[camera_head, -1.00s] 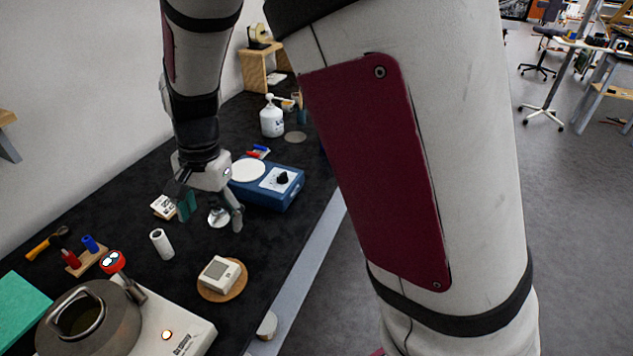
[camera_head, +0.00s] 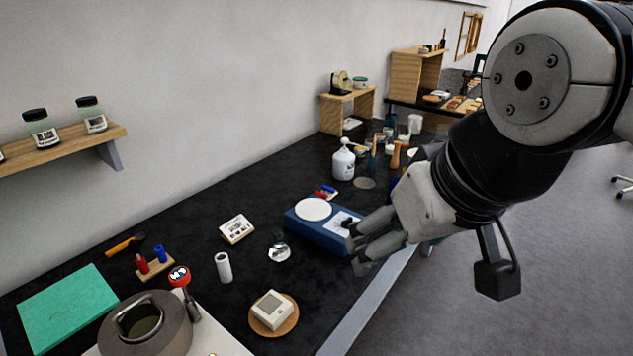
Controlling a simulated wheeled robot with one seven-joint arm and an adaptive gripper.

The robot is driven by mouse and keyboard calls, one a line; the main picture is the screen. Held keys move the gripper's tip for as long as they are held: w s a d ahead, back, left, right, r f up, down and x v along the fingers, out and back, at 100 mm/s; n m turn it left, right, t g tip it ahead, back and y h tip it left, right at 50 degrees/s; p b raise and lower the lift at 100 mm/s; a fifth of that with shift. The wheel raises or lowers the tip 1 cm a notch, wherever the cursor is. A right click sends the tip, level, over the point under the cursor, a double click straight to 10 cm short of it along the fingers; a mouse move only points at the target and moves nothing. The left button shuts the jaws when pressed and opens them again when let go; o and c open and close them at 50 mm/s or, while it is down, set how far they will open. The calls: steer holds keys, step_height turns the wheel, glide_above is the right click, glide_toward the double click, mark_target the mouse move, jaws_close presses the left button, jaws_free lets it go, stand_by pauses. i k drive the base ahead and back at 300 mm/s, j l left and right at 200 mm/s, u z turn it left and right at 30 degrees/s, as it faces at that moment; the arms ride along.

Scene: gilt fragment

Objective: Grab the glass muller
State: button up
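The glass muller (camera_head: 279,252), a small clear piece with a pale round base and a darker top, stands on the black bench top. It is left of the blue device and right of the white cylinder. My gripper (camera_head: 354,252) is to the right of the muller, over the front right part of the blue device and close to the bench edge. Its two grey fingers look apart, with nothing visible between them. The muller is clear of my gripper.
The blue device (camera_head: 310,232) with a white round plate stands between muller and gripper. A white cylinder (camera_head: 223,267), a labelled card (camera_head: 236,229) and a white gauge on a wooden disc (camera_head: 260,327) surround the muller. A white pump bottle (camera_head: 344,163) stands farther back.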

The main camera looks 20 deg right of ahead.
mark_target(280, 251)
steer(key=i+l+u, duration=0.2)
steer(key=u, duration=0.2)
steer(key=i+l+u, duration=0.45)
steer(key=l+u, duration=0.3)
steer(key=j, duration=0.15)
